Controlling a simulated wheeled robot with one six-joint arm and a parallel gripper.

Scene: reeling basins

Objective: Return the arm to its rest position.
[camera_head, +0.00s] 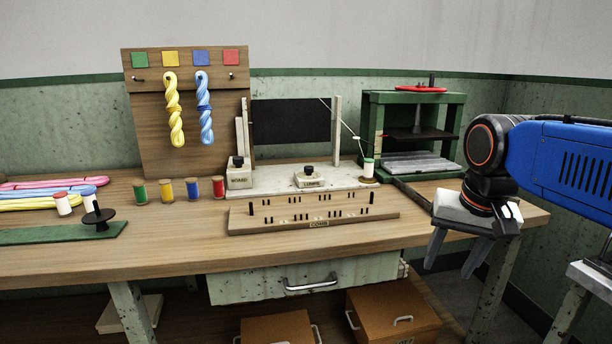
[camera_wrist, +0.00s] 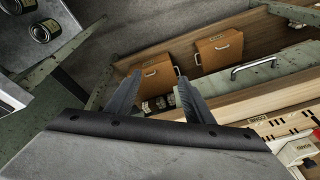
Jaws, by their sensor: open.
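My gripper (camera_head: 458,262) hangs from my blue arm (camera_head: 560,160) at the right of the head view, beside the right end of the wooden workbench (camera_head: 170,250). Its two fingers point down and stand apart, with nothing between them. In the wrist view the open fingers (camera_wrist: 155,80) reach out over the floor, with the bench's front edge beyond them. From the head view I cannot tell how far the gripper is from the bench edge.
On the bench are a wooden peg rack (camera_head: 310,215), several thread spools (camera_head: 192,189), a board with yellow and blue skeins (camera_head: 205,110) and a green press frame (camera_head: 370,130). Orange boxes (camera_head: 395,310) sit below. A grey stand (camera_head: 592,275) is at lower right.

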